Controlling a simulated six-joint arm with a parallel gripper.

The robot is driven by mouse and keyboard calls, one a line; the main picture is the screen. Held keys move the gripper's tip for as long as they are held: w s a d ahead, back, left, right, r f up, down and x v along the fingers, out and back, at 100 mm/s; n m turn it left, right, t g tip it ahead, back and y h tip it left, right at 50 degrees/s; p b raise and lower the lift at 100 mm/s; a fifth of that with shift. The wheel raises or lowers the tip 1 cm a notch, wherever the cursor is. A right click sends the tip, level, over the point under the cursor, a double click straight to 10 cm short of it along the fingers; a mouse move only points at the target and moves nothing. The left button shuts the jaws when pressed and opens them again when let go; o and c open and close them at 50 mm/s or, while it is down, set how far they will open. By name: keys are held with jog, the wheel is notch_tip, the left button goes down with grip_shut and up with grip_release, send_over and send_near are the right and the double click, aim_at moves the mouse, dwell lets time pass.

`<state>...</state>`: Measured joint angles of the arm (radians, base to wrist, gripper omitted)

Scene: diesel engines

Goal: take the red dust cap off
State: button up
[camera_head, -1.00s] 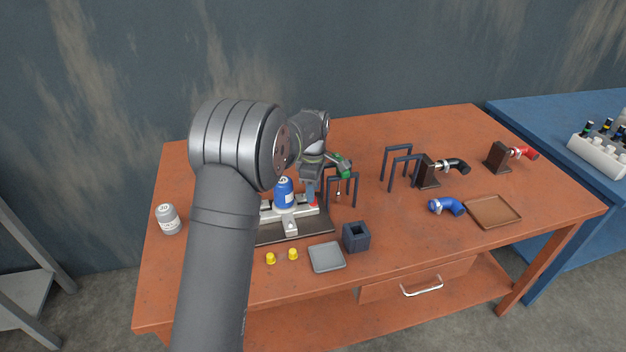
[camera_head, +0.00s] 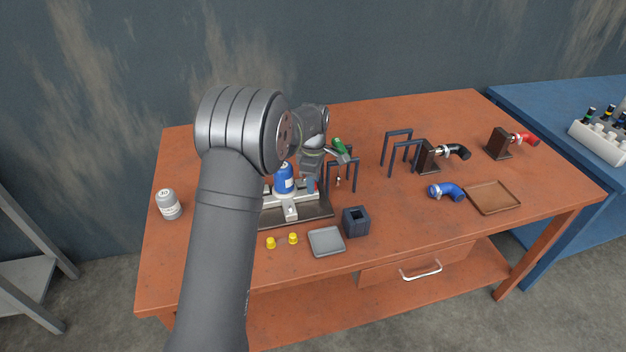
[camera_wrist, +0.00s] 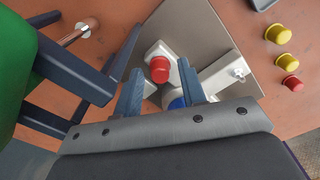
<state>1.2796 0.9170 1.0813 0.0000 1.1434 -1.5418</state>
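The red dust cap (camera_wrist: 160,69) sits on a white fitting of the fixture (camera_wrist: 222,70) in the wrist view. My gripper (camera_wrist: 160,80) is open, with one blue-grey finger to each side of the cap in that picture. Nothing is between the fingers that I can see held, and the height gap to the cap is hard to judge. In the head view my gripper (camera_head: 311,186) is just right of a blue canister (camera_head: 284,180) on the fixture. The cap cannot be made out there.
A dark rack (camera_head: 342,163) with a green-handled tool (camera_head: 339,146) stands close right of my gripper. Yellow caps (camera_head: 293,239), a grey tray (camera_head: 326,241) and a dark square block (camera_head: 356,221) lie in front. A grey canister (camera_head: 168,204) stands left.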

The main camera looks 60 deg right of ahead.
grip_shut()
jog(key=shift+r, duration=0.1)
jog(key=shift+r, duration=2.95)
